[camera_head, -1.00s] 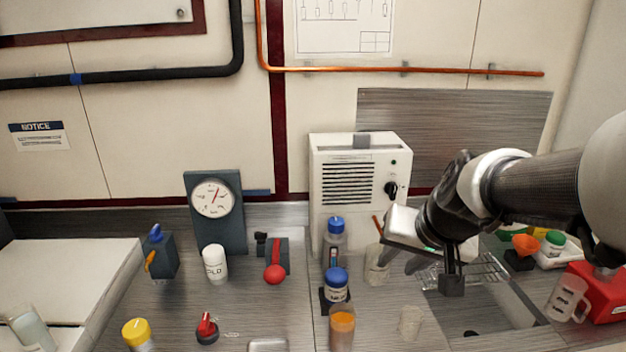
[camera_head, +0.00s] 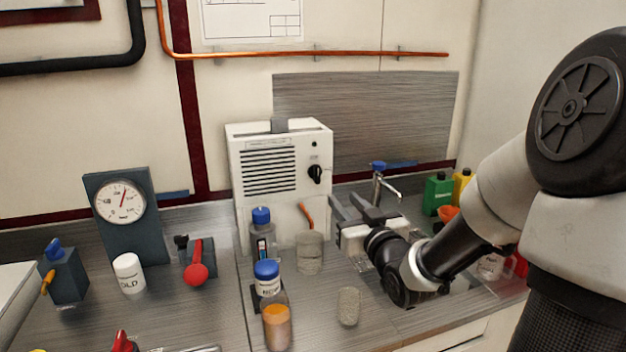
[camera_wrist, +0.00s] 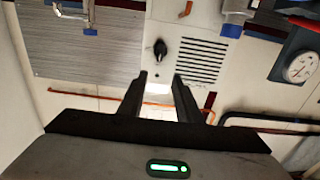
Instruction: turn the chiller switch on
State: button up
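The chiller is a white box (camera_head: 245,135) with a slotted vent, at the back of the counter in the head view. Its switch is a black rotary knob (camera_head: 316,173) on the right of the front face, roughly upright, with small marks too fine to read. In the wrist view, which is upside down, the knob (camera_wrist: 160,50) shows beyond and between the fingertips, on the chiller's white face (camera_wrist: 172,28). My gripper (camera_head: 350,204) is open and empty, right of and below the knob, apart from it. Both fingers (camera_wrist: 160,76) also show in the wrist view.
A beaker (camera_head: 310,252) with an orange stick and a blue-capped bottle (camera_head: 262,235) stand before the chiller. A faucet (camera_head: 380,185) is behind my gripper. A red-handled valve (camera_head: 197,272) and a gauge (camera_head: 122,203) stand left. The space before the knob looks clear.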

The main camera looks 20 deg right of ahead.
aim_at(318, 172)
jog(key=w+b, duration=0.2)
jog(key=w, duration=1.5)
jog(key=shift+w, duration=0.1)
grip_shut()
